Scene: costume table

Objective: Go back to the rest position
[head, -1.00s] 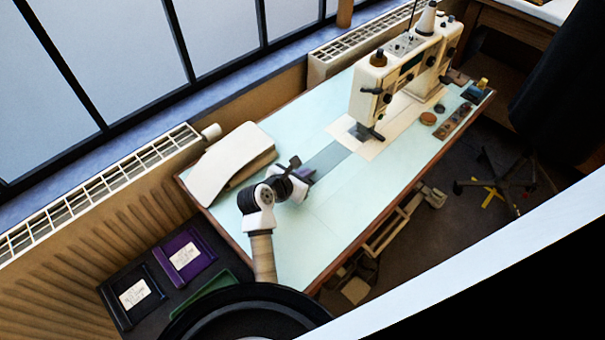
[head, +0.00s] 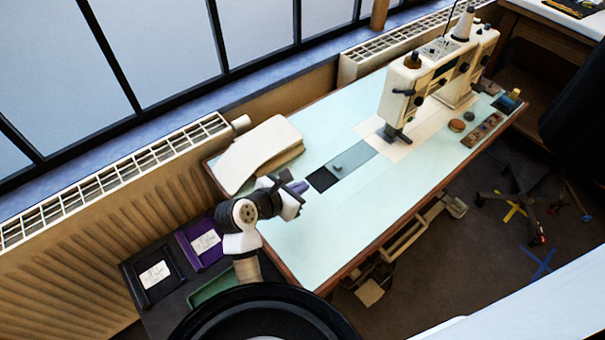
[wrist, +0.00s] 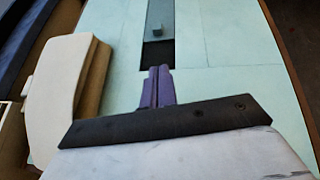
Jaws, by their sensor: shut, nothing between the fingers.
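My gripper (head: 301,187) is over the near left part of the pale table top (head: 345,215) in the head view, apart from the sewing machine. In the wrist view its two purple fingers (wrist: 158,72) lie side by side, shut and empty. Beyond the fingertips is a grey strip (wrist: 160,18) with a dark end and a small dark knob (wrist: 157,31) on it. Part of the forearm is hidden behind a round black part of my own body in the head view.
A cream padded block (head: 262,150) stands left of my gripper. The sewing machine (head: 435,75) is at the far end. Purple (head: 203,242) and black (head: 154,273) trays lie low beside the table. A radiator (head: 120,180) lines the window wall. The table's near right part is clear.

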